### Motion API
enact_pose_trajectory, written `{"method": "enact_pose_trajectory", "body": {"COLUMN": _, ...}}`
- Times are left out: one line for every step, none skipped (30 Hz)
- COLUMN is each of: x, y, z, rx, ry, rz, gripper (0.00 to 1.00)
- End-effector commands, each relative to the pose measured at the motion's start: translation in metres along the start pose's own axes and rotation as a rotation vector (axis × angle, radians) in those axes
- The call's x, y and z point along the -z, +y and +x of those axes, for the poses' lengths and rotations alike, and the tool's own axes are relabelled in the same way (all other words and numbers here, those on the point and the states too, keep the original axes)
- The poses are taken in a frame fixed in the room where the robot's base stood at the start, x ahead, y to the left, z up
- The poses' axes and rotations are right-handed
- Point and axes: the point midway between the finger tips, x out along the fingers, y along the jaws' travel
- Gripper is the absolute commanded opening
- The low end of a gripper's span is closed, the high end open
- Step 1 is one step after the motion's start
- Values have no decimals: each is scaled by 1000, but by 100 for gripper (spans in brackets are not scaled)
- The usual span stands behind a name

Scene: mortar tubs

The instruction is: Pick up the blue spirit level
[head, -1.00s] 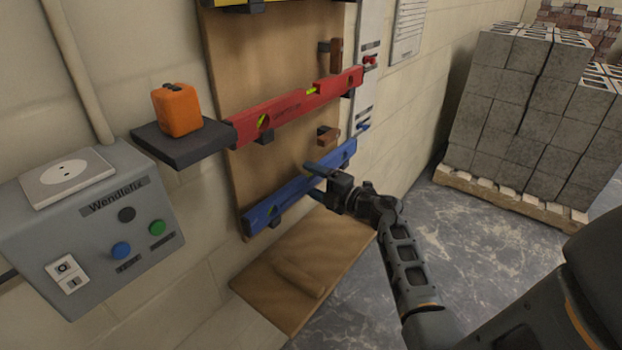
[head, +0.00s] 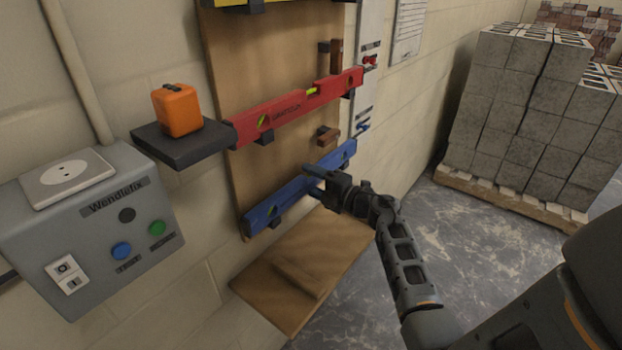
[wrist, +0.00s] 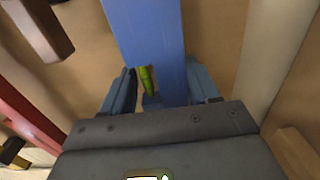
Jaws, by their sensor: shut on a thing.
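The blue spirit level (head: 280,205) lies along the lower part of the wooden wall board, tilted up to the right in the head view. My gripper (head: 314,180) is at its middle, with the jaws shut on it. In the wrist view the blue level (wrist: 150,35) runs from the top edge down between my two fingers (wrist: 160,95), and its green vial shows between them. My gripper hides part of the level's middle in the head view. I cannot tell whether the level is clear of its holders.
A red spirit level (head: 290,112) hangs just above on black brackets. An orange box (head: 177,110) sits on a dark shelf (head: 180,148) to the left. A wooden shelf (head: 330,245) is below. A grey control box (head: 95,225) is at left. Stacked blocks (head: 530,110) stand at right.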

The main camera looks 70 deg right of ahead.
Motion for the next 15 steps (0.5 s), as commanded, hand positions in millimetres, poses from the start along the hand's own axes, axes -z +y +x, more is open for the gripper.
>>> {"method": "enact_pose_trajectory", "body": {"x": 0, "y": 2, "z": 0, "rx": -1, "ry": 0, "rz": 0, "gripper": 26}}
{"method": "enact_pose_trajectory", "body": {"x": 0, "y": 2, "z": 0, "rx": -1, "ry": 0, "rz": 0, "gripper": 26}}
{"method": "enact_pose_trajectory", "body": {"x": 0, "y": 4, "z": 0, "rx": -1, "ry": 0, "rz": 0, "gripper": 26}}
{"method": "enact_pose_trajectory", "body": {"x": 0, "y": 4, "z": 0, "rx": -1, "ry": 0, "rz": 0, "gripper": 26}}
{"method": "enact_pose_trajectory", "body": {"x": 0, "y": 6, "z": 0, "rx": -1, "ry": 0, "rz": 0, "gripper": 26}}
{"method": "enact_pose_trajectory", "body": {"x": 0, "y": 7, "z": 0, "rx": -1, "ry": 0, "rz": 0, "gripper": 26}}
{"method": "enact_pose_trajectory", "body": {"x": 0, "y": 8, "z": 0, "rx": -1, "ry": 1, "rz": 0, "gripper": 26}}
{"method": "enact_pose_trajectory", "body": {"x": 0, "y": 9, "z": 0, "rx": -1, "ry": 1, "rz": 0, "gripper": 26}}
{"method": "enact_pose_trajectory", "body": {"x": 0, "y": 10, "z": 0, "rx": -1, "ry": 1, "rz": 0, "gripper": 26}}
{"method": "enact_pose_trajectory", "body": {"x": 0, "y": 11, "z": 0, "rx": -1, "ry": 1, "rz": 0, "gripper": 26}}
{"method": "enact_pose_trajectory", "body": {"x": 0, "y": 12, "z": 0, "rx": -1, "ry": 1, "rz": 0, "gripper": 26}}
{"method": "enact_pose_trajectory", "body": {"x": 0, "y": 13, "z": 0, "rx": -1, "ry": 1, "rz": 0, "gripper": 26}}
{"method": "enact_pose_trajectory", "body": {"x": 0, "y": 14, "z": 0, "rx": -1, "ry": 0, "rz": 0, "gripper": 26}}
{"method": "enact_pose_trajectory", "body": {"x": 0, "y": 15, "z": 0, "rx": -1, "ry": 0, "rz": 0, "gripper": 26}}
{"method": "enact_pose_trajectory", "body": {"x": 0, "y": 16, "z": 0, "rx": -1, "ry": 0, "rz": 0, "gripper": 26}}
